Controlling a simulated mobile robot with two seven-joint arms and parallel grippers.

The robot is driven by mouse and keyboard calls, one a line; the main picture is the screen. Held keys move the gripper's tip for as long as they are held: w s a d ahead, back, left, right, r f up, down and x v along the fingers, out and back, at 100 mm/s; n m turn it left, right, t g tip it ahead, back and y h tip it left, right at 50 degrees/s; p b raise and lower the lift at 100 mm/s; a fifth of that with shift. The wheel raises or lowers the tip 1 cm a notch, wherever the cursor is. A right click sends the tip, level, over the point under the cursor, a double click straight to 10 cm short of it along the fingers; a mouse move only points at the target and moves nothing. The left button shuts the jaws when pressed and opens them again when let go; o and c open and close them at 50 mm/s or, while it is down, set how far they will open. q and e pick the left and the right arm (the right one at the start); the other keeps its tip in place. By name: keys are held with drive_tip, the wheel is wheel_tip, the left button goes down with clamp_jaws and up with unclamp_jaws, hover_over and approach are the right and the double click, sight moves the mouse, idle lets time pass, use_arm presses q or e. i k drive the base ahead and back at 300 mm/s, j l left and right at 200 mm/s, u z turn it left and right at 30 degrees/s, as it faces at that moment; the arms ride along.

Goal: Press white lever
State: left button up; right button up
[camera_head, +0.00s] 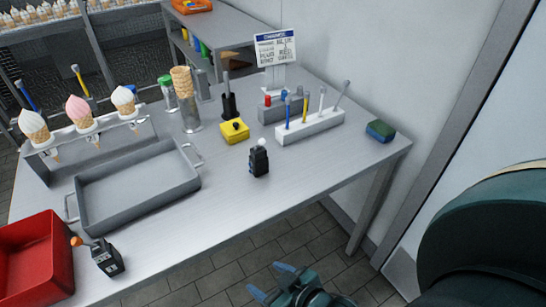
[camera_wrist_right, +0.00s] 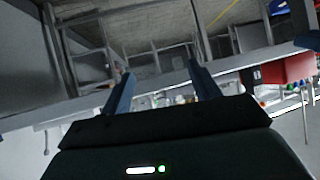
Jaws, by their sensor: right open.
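A white block (camera_head: 309,129) on the grey table holds a row of thin levers: a blue one, a yellow one, a white lever (camera_head: 321,102) and a grey one leaning right. A small black box (camera_head: 259,163) with a white knob (camera_head: 262,143) on top stands nearer the table's front edge; I cannot tell whether this knob is the lever meant. My right gripper (camera_head: 271,281) is open and empty, in front of the table edge, well apart from both. Its two blue fingers also show spread in the right wrist view (camera_wrist_right: 163,88). My left gripper is out of view.
The grey table (camera_head: 320,172) is clear at its right front. A yellow button box (camera_head: 235,131), a sign (camera_head: 276,50) and a sponge (camera_head: 380,131) stand around the levers. A grey tray (camera_head: 140,185), a red bin (camera_head: 38,258) and a cone rack are left.

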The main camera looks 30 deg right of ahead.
sight(262, 142)
drive_tip(key=l+u, duration=0.1)
drive_tip(key=l, duration=1.3)
drive_tip(key=k, duration=0.45)
